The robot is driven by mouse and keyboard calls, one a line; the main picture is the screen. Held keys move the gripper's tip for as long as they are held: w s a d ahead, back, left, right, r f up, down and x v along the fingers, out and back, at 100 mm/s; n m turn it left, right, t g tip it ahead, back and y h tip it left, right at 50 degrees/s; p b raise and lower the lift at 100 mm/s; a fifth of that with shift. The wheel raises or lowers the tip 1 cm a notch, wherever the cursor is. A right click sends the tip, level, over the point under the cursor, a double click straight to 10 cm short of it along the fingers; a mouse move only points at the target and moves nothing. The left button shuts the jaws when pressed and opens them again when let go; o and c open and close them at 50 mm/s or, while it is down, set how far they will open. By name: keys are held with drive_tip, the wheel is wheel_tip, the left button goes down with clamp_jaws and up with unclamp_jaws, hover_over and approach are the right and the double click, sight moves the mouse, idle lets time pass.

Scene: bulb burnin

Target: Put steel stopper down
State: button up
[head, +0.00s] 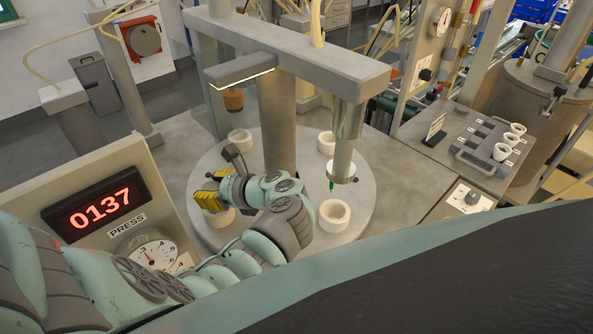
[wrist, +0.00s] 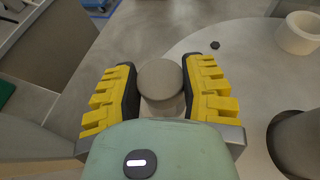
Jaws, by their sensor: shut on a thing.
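My gripper (head: 209,192) has its yellow-padded fingers shut on the steel stopper, over the left side of the round table. In the wrist view the stopper (wrist: 160,79) shows as a round, dull grey top between the two fingers (wrist: 160,68). A paler body shows just below that top. In the head view the fingers hide the stopper. A cream ring holder (head: 217,219) is partly visible right under the fingers. I cannot tell whether the stopper touches it.
The round table (head: 355,188) carries more cream ring holders, at the back left (head: 240,140), back right (head: 327,142) and front right (head: 334,215). A grey column (head: 277,120) rises from its middle. A press nozzle (head: 342,172) hangs at the right. A panel reading 0137 (head: 100,205) stands left.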

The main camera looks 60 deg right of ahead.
drive_tip(key=shift+w+f, duration=0.1)
drive_tip(key=shift+f, duration=1.7)
drive_tip(key=o, duration=1.2)
drive_tip(key=shift+f, duration=0.1)
drive_tip(key=b+v, duration=0.1)
drive_tip(key=v, duration=1.1)
